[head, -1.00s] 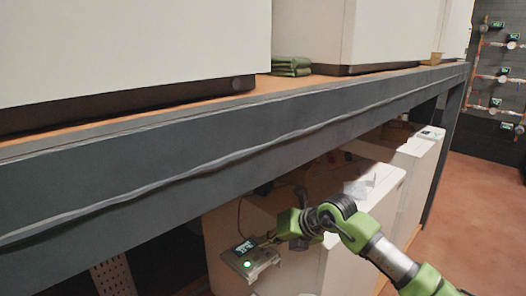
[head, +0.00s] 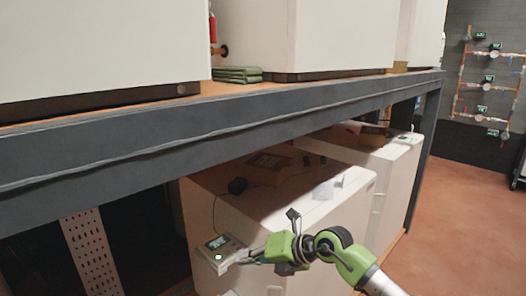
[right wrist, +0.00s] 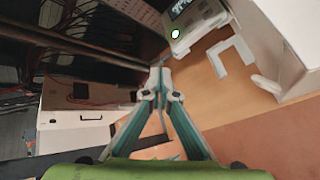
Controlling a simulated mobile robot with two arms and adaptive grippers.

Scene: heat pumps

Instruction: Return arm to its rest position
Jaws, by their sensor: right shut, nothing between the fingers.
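My right arm comes in from the lower right of the head view, with green joints and a grey link. Its gripper (head: 248,258) is shut and empty, just right of a small control box (head: 228,252) with a lit screen and button, on the front of a white heat pump unit (head: 325,215). I cannot tell from the head view whether they touch. In the right wrist view the fingertips (right wrist: 160,80) meet at the centre, and the control box (right wrist: 192,25) with its green light is above and to the right, apart from them. My left gripper is out of view.
A dark shelf beam (head: 230,125) runs above the arm, with white units on top and folded green cloth (head: 237,74). A perforated panel (head: 88,250) stands lower left. Open reddish floor (head: 465,210) lies to the right. Pipes with gauges (head: 488,85) are on the far wall.

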